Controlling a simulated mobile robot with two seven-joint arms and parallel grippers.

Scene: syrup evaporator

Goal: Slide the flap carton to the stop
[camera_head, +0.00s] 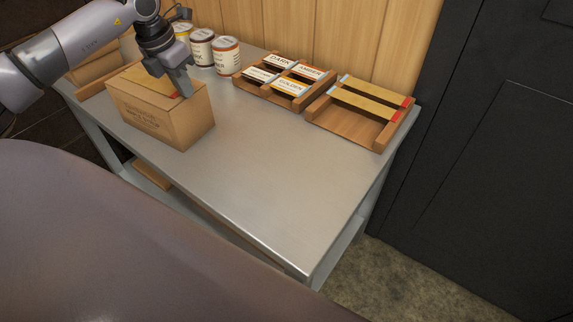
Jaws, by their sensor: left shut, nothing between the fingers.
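The flap carton (152,117), a brown cardboard box with printing on its front, stands upright on the left part of the metal table. My left gripper (186,92) is shut with nothing in it. It points down at the right part of the carton's top, and its fingertips overlap the top opening; I cannot tell whether they touch the carton. A low wooden strip (92,88) lies at the table's left, by the carton; I cannot tell whether it is the stop. My right gripper is not in view.
Several labelled cans (227,57) stand at the back of the metal table (262,160). A wooden tray of label cards (264,93) and a wooden tray with strips (347,122) stand at the back right. The table's middle and front are clear. A dark door (490,150) is at right.

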